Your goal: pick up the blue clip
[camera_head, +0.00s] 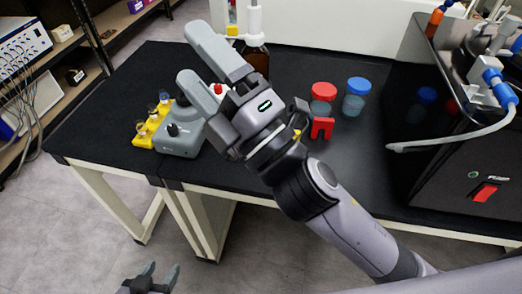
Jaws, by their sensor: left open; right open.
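I cannot make out a blue clip for certain; it may be hidden behind my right arm. A small red clip-like piece (322,128) stands on the black bench in front of a red-lidded jar (322,98). My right gripper (190,56) is open and empty, reaching across the bench from the lower right and pointing up and left. It is left of the red piece and covers part of the bench. My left gripper (161,269) is open and empty at the bottom edge, in front of the bench and away from the things on it.
A blue-lidded jar (356,96) stands beside the red-lidded one. A grey device (180,132) with a yellow vial holder (146,132) is at left. The black freeze dryer (450,145), with a blue connector (498,84) and hose, fills the right. The bench's front strip is clear.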

